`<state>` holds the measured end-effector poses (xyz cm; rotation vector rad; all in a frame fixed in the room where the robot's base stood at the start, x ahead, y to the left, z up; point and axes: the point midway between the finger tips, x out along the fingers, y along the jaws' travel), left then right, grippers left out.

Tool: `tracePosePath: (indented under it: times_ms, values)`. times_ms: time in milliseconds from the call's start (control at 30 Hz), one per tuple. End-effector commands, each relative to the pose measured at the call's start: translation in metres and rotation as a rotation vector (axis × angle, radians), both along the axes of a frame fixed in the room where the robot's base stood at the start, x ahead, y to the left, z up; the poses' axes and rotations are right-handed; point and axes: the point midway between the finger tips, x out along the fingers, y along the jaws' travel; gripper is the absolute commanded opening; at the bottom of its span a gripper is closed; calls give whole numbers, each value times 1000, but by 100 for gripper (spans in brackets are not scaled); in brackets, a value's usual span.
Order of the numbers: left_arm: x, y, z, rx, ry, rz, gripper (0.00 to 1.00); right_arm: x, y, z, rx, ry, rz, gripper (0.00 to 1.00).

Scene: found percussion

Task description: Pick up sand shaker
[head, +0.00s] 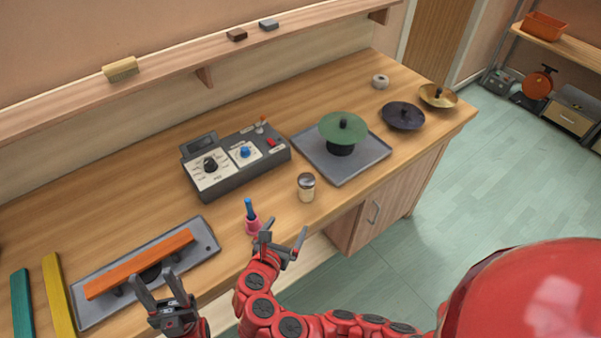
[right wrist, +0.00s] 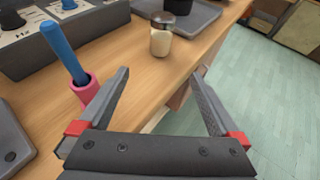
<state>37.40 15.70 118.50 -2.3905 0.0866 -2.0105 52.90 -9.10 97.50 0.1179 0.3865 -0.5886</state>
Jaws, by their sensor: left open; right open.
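The sand shaker (head: 306,187) looks like a small clear jar with pale sand and a dark lid. It stands upright on the wooden bench near its front edge, and it also shows in the right wrist view (right wrist: 161,36), beyond the fingers. My right gripper (head: 285,240) is open and empty, in front of and below the shaker to the left, apart from it. It also shows in the right wrist view (right wrist: 163,75). My left gripper (head: 158,287) is open and empty, near the front of the tray with the orange bar.
A pink holder with a blue stick (head: 252,220) stands left of the shaker, close to my right gripper. A grey control box (head: 235,165) lies behind. A grey tray (head: 372,163) carries a green disc (head: 341,124). An orange bar (head: 140,262) rests on another tray (head: 207,240).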

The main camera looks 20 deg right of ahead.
Motion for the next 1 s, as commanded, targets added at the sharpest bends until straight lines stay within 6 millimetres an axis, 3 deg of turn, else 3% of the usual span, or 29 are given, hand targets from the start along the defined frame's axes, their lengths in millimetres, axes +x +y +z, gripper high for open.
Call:
tracePosePath:
  times_ms: [267, 567, 700, 1000]
  values:
    - [0, 0, -19, 0, 1, 0, 50, 18, -15, -12, -7, -2, -6, 98]
    - [-1, 0, -71, 0, 1, 0, 50, 55, -40, -36, -4, -4, -7, 98]
    - [0, 0, -50, 0, 0, 0, 50, 72, -52, -34, -6, 4, -8, 98]
    - [0, 0, -44, 0, 0, 0, 50, 92, -65, -46, -3, 2, -3, 98]
